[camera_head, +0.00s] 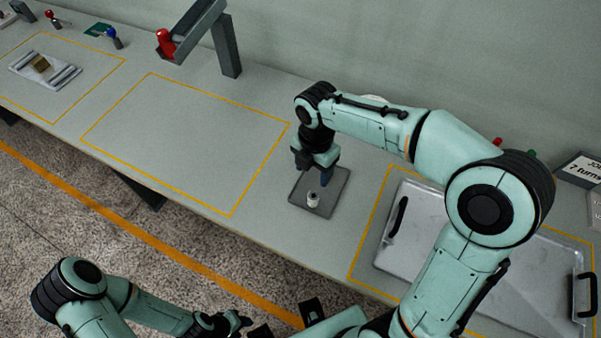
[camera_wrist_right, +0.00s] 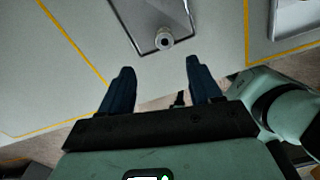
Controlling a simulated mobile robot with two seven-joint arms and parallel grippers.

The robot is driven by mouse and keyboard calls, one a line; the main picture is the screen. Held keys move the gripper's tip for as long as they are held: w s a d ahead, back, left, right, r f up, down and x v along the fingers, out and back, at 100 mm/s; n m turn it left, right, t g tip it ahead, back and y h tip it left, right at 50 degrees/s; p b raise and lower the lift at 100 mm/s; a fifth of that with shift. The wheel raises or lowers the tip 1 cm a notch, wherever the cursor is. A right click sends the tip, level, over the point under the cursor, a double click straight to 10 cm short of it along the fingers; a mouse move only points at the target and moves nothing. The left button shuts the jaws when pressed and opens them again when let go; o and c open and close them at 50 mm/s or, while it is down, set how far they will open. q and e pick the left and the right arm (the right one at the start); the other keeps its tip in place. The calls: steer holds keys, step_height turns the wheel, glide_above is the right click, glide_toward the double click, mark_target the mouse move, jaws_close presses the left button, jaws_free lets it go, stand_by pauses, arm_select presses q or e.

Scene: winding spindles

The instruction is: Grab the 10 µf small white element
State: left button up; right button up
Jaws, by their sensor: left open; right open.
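A small white cylindrical element (camera_head: 313,199) stands upright on a grey square plate (camera_head: 298,203), near the plate's front edge. Any marking on it is too small to read. In the right wrist view the element (camera_wrist_right: 164,39) shows ahead of and between the two dark fingers, apart from them, at the rim of the plate (camera_wrist_right: 124,23). My right gripper (camera_wrist_right: 157,80) is open and empty. In the head view my right gripper (camera_head: 318,178) is over the plate, just behind the element. My left gripper (camera_head: 240,325) is open, low at the bottom, away from the table.
A metal tray (camera_head: 400,262) with black handles lies to the right of the plate. An empty yellow-outlined area (camera_head: 185,140) is to the left. A dark angled stand (camera_head: 229,50) with a red part is at the back.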

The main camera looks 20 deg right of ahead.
mark_target(313, 196)
steer(key=f, duration=0.5)
steer(key=f+b, duration=0.1)
steer(key=f, duration=0.1)
steer(key=shift+s+f, duration=0.2)
steer(key=shift+s, duration=0.15)
steer(key=shift+s+f, duration=0.1)
steer(key=shift+f, duration=2.8)
arm_select(q)
steer(key=shift+s+f, duration=0.65)
steer(key=shift+f, duration=0.3)
arm_select(e)
steer(key=c, duration=1.1)
